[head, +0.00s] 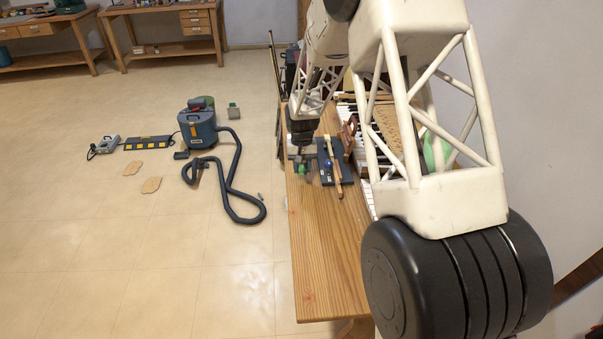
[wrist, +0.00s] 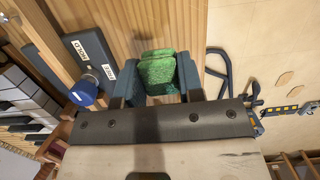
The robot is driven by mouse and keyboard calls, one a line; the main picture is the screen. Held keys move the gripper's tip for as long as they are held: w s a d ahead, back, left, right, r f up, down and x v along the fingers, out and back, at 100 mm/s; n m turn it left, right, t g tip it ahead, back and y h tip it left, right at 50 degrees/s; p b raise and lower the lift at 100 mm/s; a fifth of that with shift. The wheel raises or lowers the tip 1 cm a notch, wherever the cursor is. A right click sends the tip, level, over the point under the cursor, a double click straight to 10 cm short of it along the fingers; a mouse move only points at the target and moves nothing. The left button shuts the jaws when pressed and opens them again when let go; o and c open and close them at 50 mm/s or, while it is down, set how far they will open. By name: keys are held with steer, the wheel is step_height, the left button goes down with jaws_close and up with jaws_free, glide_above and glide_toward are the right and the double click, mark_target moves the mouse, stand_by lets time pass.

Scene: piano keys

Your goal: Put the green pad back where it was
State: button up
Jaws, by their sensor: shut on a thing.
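The green pad (wrist: 158,70) sits between the fingers of my gripper (wrist: 158,82) in the wrist view. It shows as a textured upper part and a darker green part under it; I cannot tell whether these are one piece. My gripper is shut on it, over the wooden bench top. In the head view the gripper (head: 302,168) is small and low by the bench's left edge, left of a dark plate. Whether the pad touches the wood is unclear.
The dark plate (head: 325,176) with a blue knob (wrist: 83,92) and a wooden bar (head: 333,165) lies right beside the gripper. Piano keys (wrist: 22,100) are beyond it. The near bench top (head: 325,260) is clear. A blue vacuum (head: 198,128) stands on the floor.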

mark_target(301, 179)
steer(key=shift+w, duration=0.45)
steer(key=shift+f, duration=1.75)
steer(key=shift+f, duration=0.1)
steer(key=o, duration=0.9)
steer(key=r, duration=0.4)
steer(key=w+r, duration=0.1)
steer(key=r, duration=0.7)
steer(key=shift+w, duration=0.35)
